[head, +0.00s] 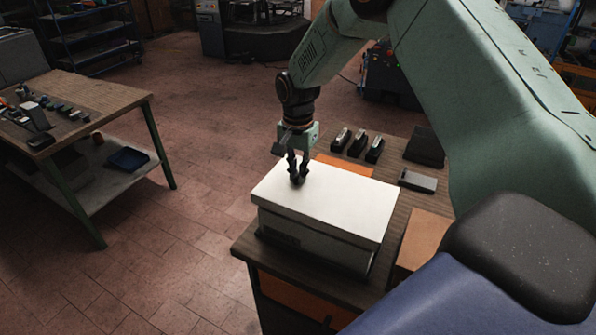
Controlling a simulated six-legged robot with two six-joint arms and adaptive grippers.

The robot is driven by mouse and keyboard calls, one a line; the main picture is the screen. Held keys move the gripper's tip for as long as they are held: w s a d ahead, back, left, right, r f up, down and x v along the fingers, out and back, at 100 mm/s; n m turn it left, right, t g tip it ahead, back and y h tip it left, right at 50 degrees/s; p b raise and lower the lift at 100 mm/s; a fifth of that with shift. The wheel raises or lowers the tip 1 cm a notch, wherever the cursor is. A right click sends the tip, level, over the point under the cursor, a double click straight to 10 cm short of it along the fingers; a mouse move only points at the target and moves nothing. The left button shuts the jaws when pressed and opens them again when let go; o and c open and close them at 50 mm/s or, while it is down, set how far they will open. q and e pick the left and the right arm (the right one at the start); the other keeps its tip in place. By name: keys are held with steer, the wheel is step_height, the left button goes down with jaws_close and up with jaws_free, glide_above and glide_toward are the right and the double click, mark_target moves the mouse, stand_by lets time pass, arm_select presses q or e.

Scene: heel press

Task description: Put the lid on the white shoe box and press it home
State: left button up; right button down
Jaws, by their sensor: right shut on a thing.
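I cannot tell whether the lid is fully down on every side. My right gripper (298,182) comes down from above and is shut at the lid's top, toward its far left part. The dark fingertips hide what they hold there; it appears to be part of the lid. My left gripper is not in view.
The bench (243,247) also holds several small black-and-silver items (357,144), a dark flat pad (425,146), a grey block (417,181) and a brown cardboard piece (423,238). Another table (105,97) with tools stands at the left. Open tiled floor lies between.

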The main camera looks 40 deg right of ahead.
steer(key=shift+w+f, duration=0.15)
steer(key=shift+w, duration=0.15)
steer(key=shift+s+a+r, duration=0.25)
steer(key=shift+s+a, duration=0.05)
steer(key=shift+d+f, duration=0.15)
steer(key=shift+d, duration=0.05)
steer(key=shift+w+d+f+p, duration=0.2)
steer(key=shift+f+p, duration=0.1)
steer(key=shift+f, duration=0.1)
steer(key=shift+s+a+r, duration=0.15)
steer(key=shift+s, duration=0.15)
steer(key=shift+f, duration=0.3)
steer(key=shift+w+f, duration=0.2)
steer(key=shift+f, duration=0.05)
steer(key=shift+s+a+r, duration=0.1)
steer(key=shift+s, duration=0.05)
steer(key=shift+s, duration=0.1)
